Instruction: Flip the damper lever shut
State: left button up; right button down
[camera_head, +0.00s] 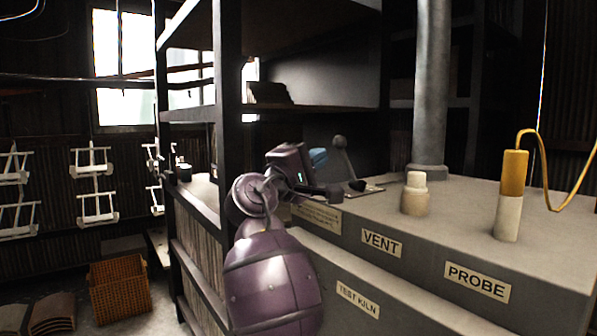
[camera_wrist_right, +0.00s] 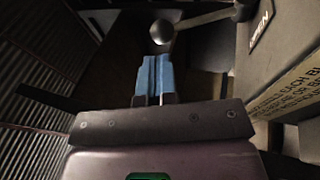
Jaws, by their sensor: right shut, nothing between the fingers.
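The damper lever (camera_head: 346,160) is a grey rod with a round knob, rising from a plate on top of the kiln (camera_head: 450,215) and leaning to the left. In the right wrist view the lever's knob (camera_wrist_right: 161,31) is just beyond my fingertips, and its rod runs right to a pivot beside a label reading OPEN. My right gripper (camera_head: 318,157) is left of the knob with its blue fingers together and empty. The fingers (camera_wrist_right: 153,78) show shut in the wrist view too. I cannot tell whether they touch the knob. My left gripper is not in view.
A plug marked VENT (camera_head: 416,195) and a yellow-and-white probe (camera_head: 511,195) with a cable stand on the kiln's right. A grey pipe (camera_head: 431,85) rises behind. A dark shelf post (camera_head: 228,110) stands left of my arm. An orange basket (camera_head: 120,287) is on the floor.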

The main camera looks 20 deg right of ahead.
aim_at(335, 144)
jog(key=x, duration=0.3)
jog(key=shift+w+d, duration=0.15)
jog(key=shift+d, duration=0.05)
jog(key=shift+w+d+r, duration=0.2)
jog(key=shift+d+r, duration=0.05)
jog(key=shift+d, duration=0.15)
